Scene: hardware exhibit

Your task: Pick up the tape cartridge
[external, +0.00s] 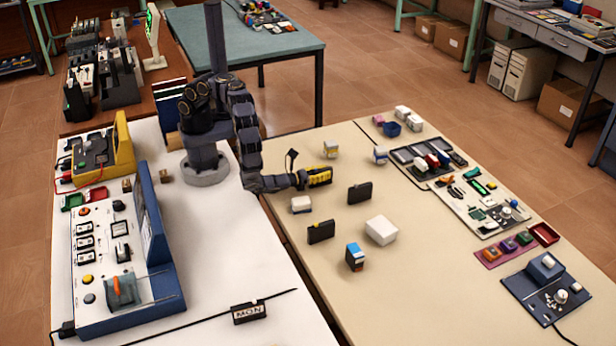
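Two flat black cases stand on edge on the cream table and look like cartridges: one (359,192) is right of my gripper, and the other (321,232) is nearer the camera. I cannot tell for sure which item is the tape cartridge. My gripper (303,180) is low over the table's left part, at the near side of a yellow and black item (319,176). Its fingers are too small and dark to show whether they are open or shut, or whether they touch the yellow item.
A white box (381,230), a small white item (301,204) and a blue and white box (355,257) stand nearby. Trays of parts (480,203) line the table's right side. A blue-framed control panel (120,255) stands on the white table at left. The cream table's front is clear.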

